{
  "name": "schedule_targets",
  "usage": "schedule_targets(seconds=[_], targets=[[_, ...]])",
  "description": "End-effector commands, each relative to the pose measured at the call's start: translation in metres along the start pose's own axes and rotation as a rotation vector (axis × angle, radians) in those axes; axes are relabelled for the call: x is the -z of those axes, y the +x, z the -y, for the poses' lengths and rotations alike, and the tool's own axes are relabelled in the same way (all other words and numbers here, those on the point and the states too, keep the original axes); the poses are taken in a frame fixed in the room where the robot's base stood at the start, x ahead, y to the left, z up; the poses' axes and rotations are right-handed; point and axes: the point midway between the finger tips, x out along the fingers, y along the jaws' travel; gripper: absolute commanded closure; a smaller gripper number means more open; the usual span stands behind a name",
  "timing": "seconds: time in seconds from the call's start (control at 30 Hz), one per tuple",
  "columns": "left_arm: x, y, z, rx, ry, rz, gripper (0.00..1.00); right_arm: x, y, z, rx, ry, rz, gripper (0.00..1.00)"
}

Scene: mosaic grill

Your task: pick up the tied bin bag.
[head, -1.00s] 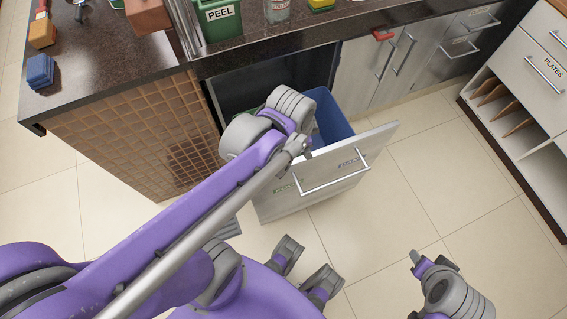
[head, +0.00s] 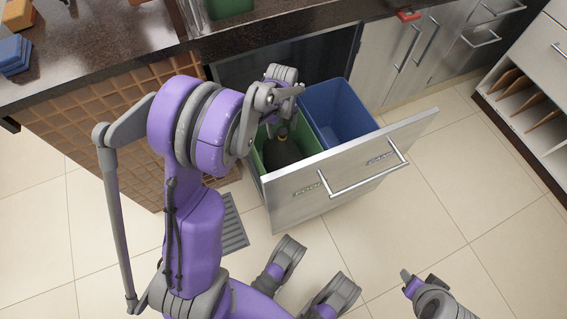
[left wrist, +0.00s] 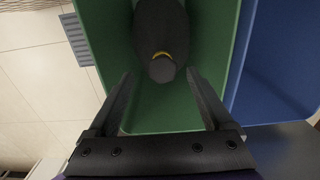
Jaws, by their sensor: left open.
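The tied bin bag (head: 282,152) is dark, with a yellow tie around its neck. It sits in the green bin (head: 309,139) of the pulled-out drawer (head: 340,170). My left gripper (head: 281,122) is above the green bin, close to the bag's neck. In the left wrist view, the left gripper (left wrist: 160,76) is open, with one finger on each side of the bag's knotted top (left wrist: 161,69) and gaps between. The bag's body (left wrist: 160,28) runs out of the top of that view. My right gripper (head: 422,280) is low at the right, away from the drawer; its jaw state is unclear.
A blue bin (head: 340,112) stands right of the green one in the drawer. The dark countertop (head: 110,65) is behind and left, above a tiled side panel (head: 95,125). A grey floor grate (head: 232,228) lies left of the drawer. The tiled floor (head: 450,200) at right is clear.

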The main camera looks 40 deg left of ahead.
Motion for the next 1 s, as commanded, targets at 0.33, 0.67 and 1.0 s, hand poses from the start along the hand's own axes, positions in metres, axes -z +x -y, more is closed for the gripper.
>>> schedule_targets(seconds=[0.33,0.67,1.0], targets=[[-0.003,0.029,0.002,0.000,-0.001,0.000,0.15,-0.004,0.013,0.000,0.000,0.000,0.004,0.53],[-0.005,0.065,0.004,0.001,-0.001,0.001,0.15,-0.007,0.026,0.000,0.000,0.000,0.009,0.53],[-0.005,0.063,0.003,0.001,-0.001,0.001,0.50,-0.007,0.025,0.000,0.000,0.000,0.008,0.53]])
